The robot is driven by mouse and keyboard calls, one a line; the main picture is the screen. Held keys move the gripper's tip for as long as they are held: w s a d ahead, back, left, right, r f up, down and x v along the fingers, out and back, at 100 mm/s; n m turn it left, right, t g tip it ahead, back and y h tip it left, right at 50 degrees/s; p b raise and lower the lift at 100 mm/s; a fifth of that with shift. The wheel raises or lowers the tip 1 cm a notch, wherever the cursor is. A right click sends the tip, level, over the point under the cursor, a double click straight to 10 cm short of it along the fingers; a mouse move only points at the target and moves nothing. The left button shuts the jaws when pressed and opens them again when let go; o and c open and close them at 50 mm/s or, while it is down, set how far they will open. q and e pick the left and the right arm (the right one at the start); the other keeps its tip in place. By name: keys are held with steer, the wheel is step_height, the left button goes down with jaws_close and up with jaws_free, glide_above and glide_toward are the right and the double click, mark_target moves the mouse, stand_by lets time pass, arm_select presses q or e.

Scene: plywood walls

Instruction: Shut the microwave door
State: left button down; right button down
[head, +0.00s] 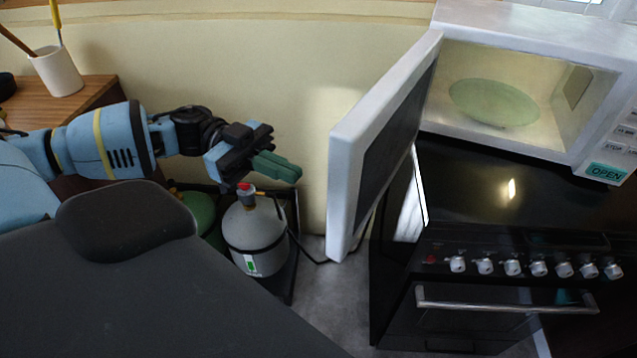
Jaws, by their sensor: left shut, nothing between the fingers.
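The white microwave (530,30) stands at the upper right, above the black stove, with its lit inside and a round glass plate (493,103) showing. Its door (385,135) is wide open, hinged on the left side and sticking out toward me. My left gripper (290,172) is shut and empty, to the left of the door and apart from it. Its green fingers point right toward the door's outer face. The green OPEN button (606,172) is at the lower right of the microwave's front. My right gripper is not in view.
A black stove (500,200) with several knobs and a bar handle (507,306) stands below the microwave. A grey gas bottle (255,240) stands on the floor below my left gripper. A wooden cabinet (95,88) with a white cup (57,72) is at the left.

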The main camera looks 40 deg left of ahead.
arm_select(q)
steer(key=shift+w+d+r, duration=0.1)
steer(key=shift+w+d, duration=0.05)
steer(key=shift+d, duration=1.25)
steer(key=shift+w+d, duration=0.15)
steer(key=shift+d, duration=1.2)
